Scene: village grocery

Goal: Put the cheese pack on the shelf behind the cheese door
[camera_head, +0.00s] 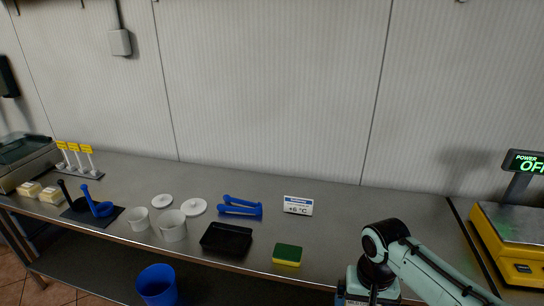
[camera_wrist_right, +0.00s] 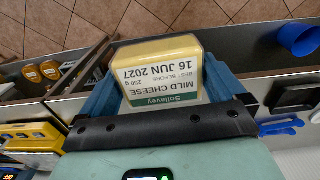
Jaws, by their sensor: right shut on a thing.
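The cheese pack (camera_wrist_right: 163,72), a yellow-topped block with a label reading "Mild Cheese" and "16 Jun 2027", is between the blue fingers of my right gripper (camera_wrist_right: 160,80) in the right wrist view. The gripper is shut on it, and the pack is held above the floor, in front of the counter. In the head view only part of my right arm shows at the lower right; its gripper and the pack are out of that view. My left gripper is in neither view. No cheese door or shelf behind it can be made out.
A steel counter (camera_head: 335,225) holds a black tray (camera_head: 227,238), a sponge (camera_head: 287,254), white tubs (camera_head: 172,226), blue tongs (camera_head: 240,206) and a price sign (camera_head: 298,205). A yellow scale (camera_head: 515,225) stands at right. Tiled floor (camera_wrist_right: 130,20) shows below.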

